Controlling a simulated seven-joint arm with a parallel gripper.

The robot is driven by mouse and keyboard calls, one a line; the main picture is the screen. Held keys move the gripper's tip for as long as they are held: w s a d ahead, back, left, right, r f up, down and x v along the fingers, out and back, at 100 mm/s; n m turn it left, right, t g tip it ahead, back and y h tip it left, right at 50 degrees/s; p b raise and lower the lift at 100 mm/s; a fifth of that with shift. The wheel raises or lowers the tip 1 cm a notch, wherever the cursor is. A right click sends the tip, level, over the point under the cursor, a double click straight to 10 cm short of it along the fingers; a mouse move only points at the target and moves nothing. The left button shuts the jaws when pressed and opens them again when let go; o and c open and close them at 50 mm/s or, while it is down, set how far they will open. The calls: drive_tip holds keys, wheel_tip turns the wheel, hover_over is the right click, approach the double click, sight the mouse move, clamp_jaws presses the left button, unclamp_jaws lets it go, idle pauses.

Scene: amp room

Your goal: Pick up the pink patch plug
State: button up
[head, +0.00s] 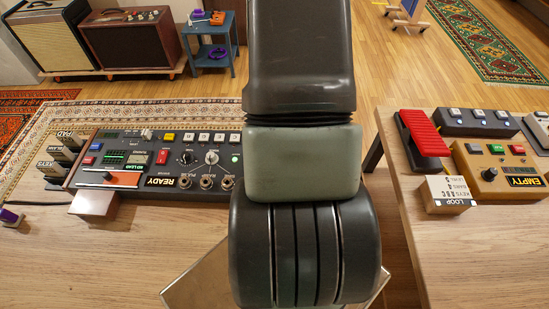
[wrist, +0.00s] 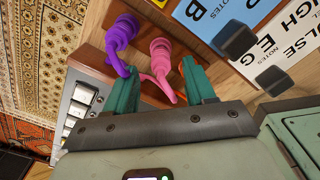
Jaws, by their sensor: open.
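The pink patch plug (wrist: 161,49) shows in the wrist view at top centre, against a wooden surface. Its thin pink tail bends down to the right. My gripper (wrist: 162,65) has two teal fingers standing apart, one on each side of the pink plug's tail. The plug's thick head lies at or just beyond the fingertips; contact is not clear. A purple patch plug (wrist: 121,36) sits just left of the pink one, close to the left fingertip. In the head view my arm hides the gripper, and the pink plug does not show.
Cards with large letters (wrist: 220,20) and dark blocks (wrist: 236,40) lie right of the plugs. A panel with white buttons (wrist: 82,105) is at left. In the head view, a control console (head: 150,165) stands left of my arm and pedals (head: 490,170) stand on the right table.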

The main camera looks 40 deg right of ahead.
drive_tip(key=shift+d+f, duration=0.1)
drive_tip(key=shift+f, duration=1.7)
clamp_jaws()
